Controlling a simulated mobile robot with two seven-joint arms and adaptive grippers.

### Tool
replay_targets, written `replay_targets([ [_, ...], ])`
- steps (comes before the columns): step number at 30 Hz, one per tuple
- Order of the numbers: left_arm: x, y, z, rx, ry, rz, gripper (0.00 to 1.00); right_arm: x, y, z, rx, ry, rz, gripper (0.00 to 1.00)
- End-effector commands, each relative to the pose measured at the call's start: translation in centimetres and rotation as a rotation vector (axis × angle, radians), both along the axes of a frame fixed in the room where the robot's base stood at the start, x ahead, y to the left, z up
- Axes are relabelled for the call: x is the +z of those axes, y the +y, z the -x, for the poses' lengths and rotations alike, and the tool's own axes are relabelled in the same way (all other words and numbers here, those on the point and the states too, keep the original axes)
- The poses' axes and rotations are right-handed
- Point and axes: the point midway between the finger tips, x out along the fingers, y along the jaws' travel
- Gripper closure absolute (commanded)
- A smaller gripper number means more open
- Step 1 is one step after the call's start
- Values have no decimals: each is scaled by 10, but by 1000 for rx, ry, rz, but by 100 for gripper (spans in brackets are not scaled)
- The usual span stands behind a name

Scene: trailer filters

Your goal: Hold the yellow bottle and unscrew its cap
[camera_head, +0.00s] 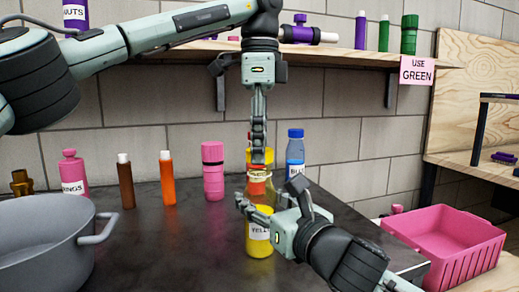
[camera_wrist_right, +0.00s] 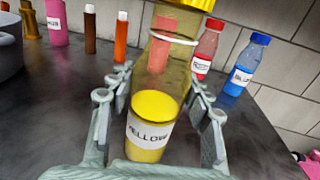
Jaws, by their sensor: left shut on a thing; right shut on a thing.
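The yellow bottle (camera_head: 260,240) stands upright near the front of the dark table. Its yellow lower part and YELLOW label (camera_wrist_right: 150,133) show in the right wrist view, with a clear upper part above. My right gripper (camera_head: 268,200) is shut around the bottle's body, one finger on each side. My left gripper (camera_head: 258,158) points straight down from above and is shut on the yellow cap (camera_head: 269,156) at the bottle's top. The fingers hide most of the cap. Part of the cap shows at the top edge of the right wrist view (camera_wrist_right: 190,3).
A red bottle (camera_wrist_right: 207,48) and a blue bottle (camera_head: 295,152) stand close behind. Pink, orange and brown bottles (camera_head: 126,182) stand to the left, with a grey pot (camera_head: 40,245) in front. A pink crate (camera_head: 450,240) is at right. A shelf (camera_head: 340,55) runs above.

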Motion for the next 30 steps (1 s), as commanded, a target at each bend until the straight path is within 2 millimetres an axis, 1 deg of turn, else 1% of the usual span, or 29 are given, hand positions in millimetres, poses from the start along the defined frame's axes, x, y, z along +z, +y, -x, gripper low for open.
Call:
replay_targets([
  [5,5,0,0,1,-1,1,95,-1,0,0,0,1,0,100],
  [14,6,0,0,0,-1,1,95,-1,0,0,0,1,0,100],
  [17,15,-1,0,2,-3,1,95,-1,0,0,0,1,0,100],
  [21,33,-1,0,2,-3,2,95,-1,0,0,0,2,1,100],
  [24,42,-1,0,2,-1,1,95,-1,0,0,0,2,1,100],
  [30,46,0,0,0,0,1,95,-1,0,0,0,1,0,100],
])
